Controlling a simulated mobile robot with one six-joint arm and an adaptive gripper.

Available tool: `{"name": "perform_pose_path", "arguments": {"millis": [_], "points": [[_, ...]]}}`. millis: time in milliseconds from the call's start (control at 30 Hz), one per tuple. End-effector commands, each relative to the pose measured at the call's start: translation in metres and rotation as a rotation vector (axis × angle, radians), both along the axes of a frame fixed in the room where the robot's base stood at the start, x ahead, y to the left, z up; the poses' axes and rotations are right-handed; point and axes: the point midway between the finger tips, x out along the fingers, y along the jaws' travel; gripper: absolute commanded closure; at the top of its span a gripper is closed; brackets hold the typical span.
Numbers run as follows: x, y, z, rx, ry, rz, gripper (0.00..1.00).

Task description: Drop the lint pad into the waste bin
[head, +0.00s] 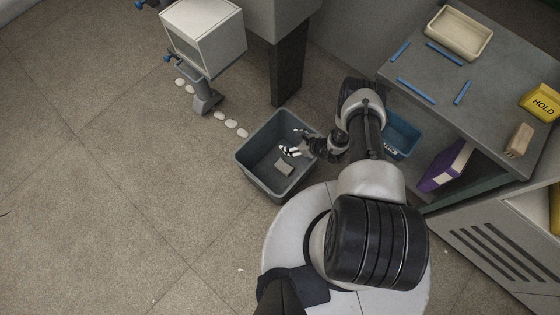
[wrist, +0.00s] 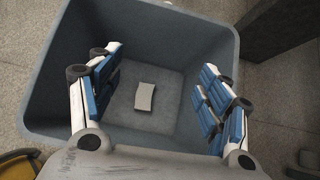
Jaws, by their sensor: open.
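The waste bin (head: 254,174) is a grey open-topped tub on the floor beside my base. The lint pad (head: 284,168) is a small pale grey slab inside the bin. In the wrist view the pad (wrist: 145,96) lies on the bin's floor, seen between my fingers and apart from them. My gripper (head: 292,150) is over the bin's opening, near its right side. In the wrist view my gripper (wrist: 158,100) has its blue-padded fingers wide apart with nothing between them. The bin's walls (wrist: 50,85) surround the view of the fingers.
A grey machine leg (head: 289,72) stands just behind the bin. Several pale oval pieces (head: 219,116) lie on the floor at back left. A workbench (head: 480,60) with a beige tray (head: 459,33) and blue sticks is at right, with a blue bin (head: 402,136) beneath. Floor at left is clear.

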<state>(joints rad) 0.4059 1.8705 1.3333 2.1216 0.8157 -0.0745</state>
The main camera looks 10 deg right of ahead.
Motion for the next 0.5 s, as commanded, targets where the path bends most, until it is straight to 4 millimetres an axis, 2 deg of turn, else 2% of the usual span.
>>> {"name": "perform_pose_path", "arguments": {"millis": [233, 500], "points": [[-0.028, -0.023, 0.037, 0.001, -0.001, -0.003, 0.29], [-0.042, -0.033, 0.054, 0.0, -0.001, 0.001, 0.29]]}}
